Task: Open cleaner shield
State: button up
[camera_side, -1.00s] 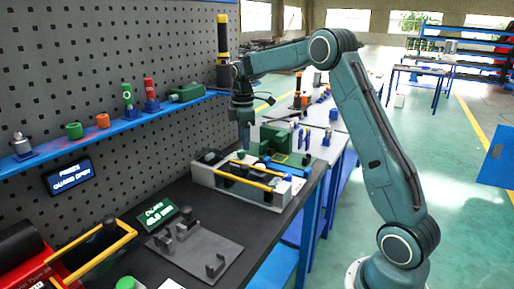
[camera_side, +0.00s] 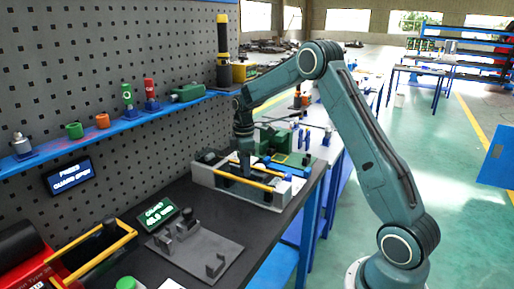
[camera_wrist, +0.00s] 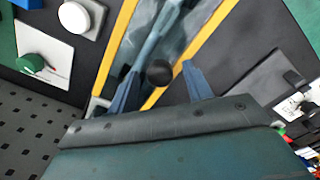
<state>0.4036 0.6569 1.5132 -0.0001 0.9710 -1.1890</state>
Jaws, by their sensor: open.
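The cleaner is a grey box (camera_side: 209,181) on the dark bench, with a yellow-edged shield (camera_side: 243,178) along its top. In the wrist view the shield (camera_wrist: 172,37) is a see-through panel between two yellow rails (camera_wrist: 118,45). A round black knob (camera_wrist: 159,73) shows at its near end. My gripper (camera_side: 245,170) points down over the shield. In the wrist view my gripper (camera_wrist: 160,70) is open, with one blue finger on each side of the knob. I cannot tell whether the fingers touch it.
A white round knob (camera_wrist: 75,18) and a green button (camera_wrist: 32,63) lie to the left in the wrist view. A grey fixture plate (camera_side: 196,250) and a red machine with a yellow frame (camera_side: 95,262) stand nearer the camera. The pegboard (camera_side: 130,50) rises behind.

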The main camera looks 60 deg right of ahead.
jog(key=shift+c, duration=0.4)
grip_shut()
jog(key=a, duration=0.9)
jog(key=shift+a, duration=0.3)
jog(key=shift+o, duration=0.4)
grip_release()
jog(key=shift+r, duration=0.1)
notch_tip(320, 180, up, 14)
